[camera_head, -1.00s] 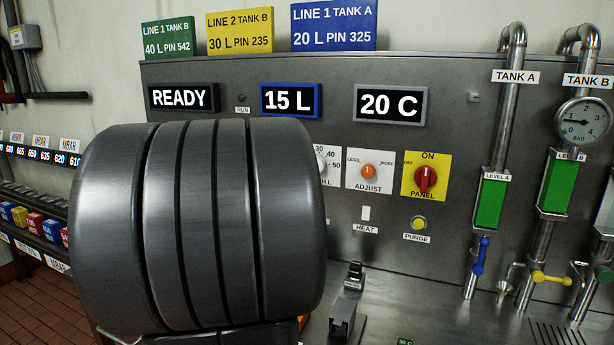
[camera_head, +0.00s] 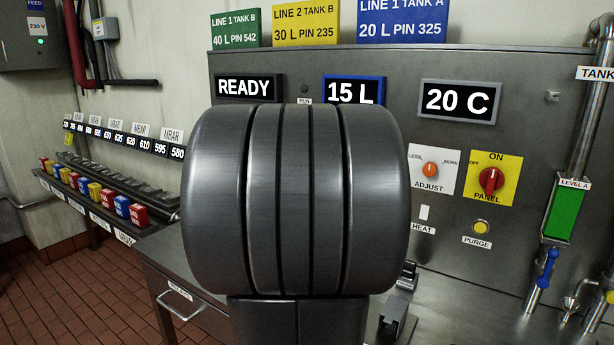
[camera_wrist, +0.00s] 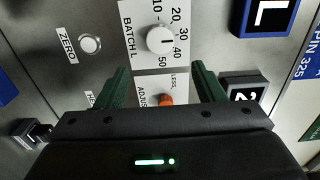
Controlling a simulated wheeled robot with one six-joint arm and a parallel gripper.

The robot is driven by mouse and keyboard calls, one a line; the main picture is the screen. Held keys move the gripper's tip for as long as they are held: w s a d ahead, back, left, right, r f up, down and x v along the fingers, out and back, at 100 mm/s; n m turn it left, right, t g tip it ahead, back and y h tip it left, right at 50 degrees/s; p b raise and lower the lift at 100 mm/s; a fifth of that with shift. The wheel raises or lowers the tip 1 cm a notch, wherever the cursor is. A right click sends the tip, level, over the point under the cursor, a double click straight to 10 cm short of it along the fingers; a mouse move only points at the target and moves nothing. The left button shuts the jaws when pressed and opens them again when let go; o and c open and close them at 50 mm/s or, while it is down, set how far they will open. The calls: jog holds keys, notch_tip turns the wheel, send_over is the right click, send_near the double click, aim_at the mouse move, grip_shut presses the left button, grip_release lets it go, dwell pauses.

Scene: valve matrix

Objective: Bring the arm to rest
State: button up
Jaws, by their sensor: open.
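My gripper (camera_wrist: 161,88) shows in the wrist view with its two dark green fingers apart and nothing between them. It faces the control panel (camera_head: 540,130), which appears turned on its side in that view. Past the fingertips is the white batch knob (camera_wrist: 160,40), and the orange adjust knob (camera_wrist: 166,99) shows between the fingers. I cannot tell any contact with the panel. In the head view my own large grey arm link fills the middle and hides the gripper and part of the panel.
The red panel knob (camera_head: 491,180), purge button (camera_head: 481,227), and blue valve handle (camera_head: 547,268) are at the right. A shelf with several coloured blocks (camera_head: 105,196) is at the left. A drawer handle (camera_head: 180,308) sticks out from the bench. Tiled floor at lower left is clear.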

jog(key=x, duration=1)
jog(key=shift+p, duration=0.3)
jog(key=shift+s, duration=0.1)
jog(key=v, duration=1.4)
jog(key=w+d+n+p, duration=0.7)
jog(key=w+n, duration=0.5)
jog(key=n, duration=0.5)
jog(key=shift+d+r+n, duration=0.15)
jog(key=shift+r+n, duration=0.05)
jog(key=shift+n, duration=0.2)
